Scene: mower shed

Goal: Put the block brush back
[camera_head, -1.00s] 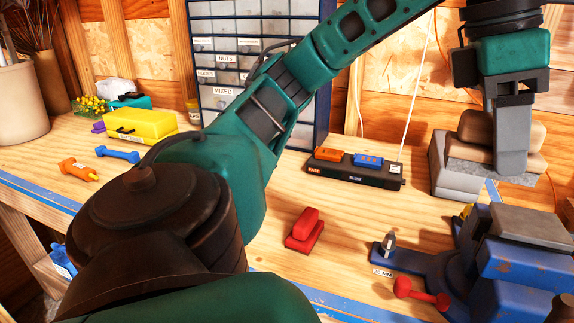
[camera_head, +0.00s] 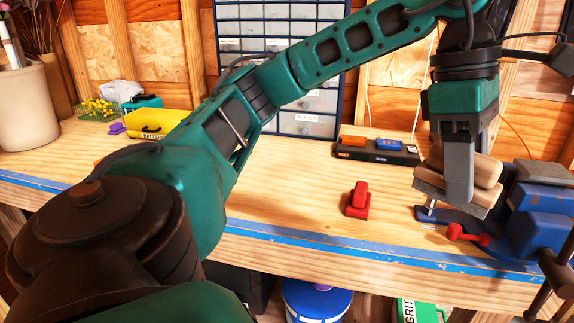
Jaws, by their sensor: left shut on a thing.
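The block brush has a tan wooden back (camera_head: 487,171) and a grey underside (camera_head: 475,206). It is in my left gripper (camera_head: 459,200) at the right of the head view, tilted, over the workbench by the blue vise (camera_head: 540,215). My left gripper points down and is shut on the brush. One finger shows in front of it; the other is hidden behind. My right gripper is not in view.
A metal bolt (camera_head: 430,210) and a red dumbbell-shaped piece (camera_head: 468,234) are close below the brush. A black rack (camera_head: 372,155) and a red block (camera_head: 358,202) are to the left. The bench's blue front edge (camera_head: 330,250) is near; the bench between is bare.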

